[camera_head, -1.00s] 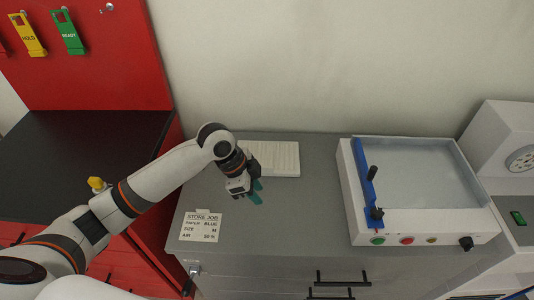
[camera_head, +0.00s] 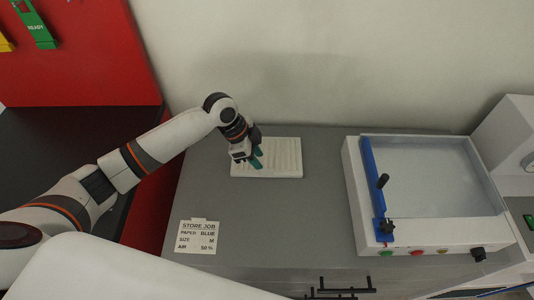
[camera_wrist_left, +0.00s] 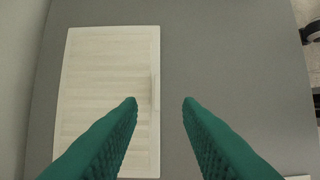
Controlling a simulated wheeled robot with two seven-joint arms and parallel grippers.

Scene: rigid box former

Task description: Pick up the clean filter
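The clean filter is a flat white pleated panel (camera_head: 283,160) lying on the grey counter top, near the wall. It also shows in the left wrist view (camera_wrist_left: 90,80), where a small raised tab sits on its right edge. My left gripper (camera_head: 258,158) is above the filter's left part in the head view. In the left wrist view its green fingers (camera_wrist_left: 160,103) are spread apart. One finger overlaps the filter's tab edge and the other is over bare counter. I cannot tell the exact height above the filter. My right gripper is not in view.
A white box former with a blue bar (camera_head: 371,190) and black knobs stands to the right on the counter. A store job card (camera_head: 198,237) lies at the front left. A red panel (camera_head: 90,60) stands at the left. The counter (camera_head: 290,215) between is clear.

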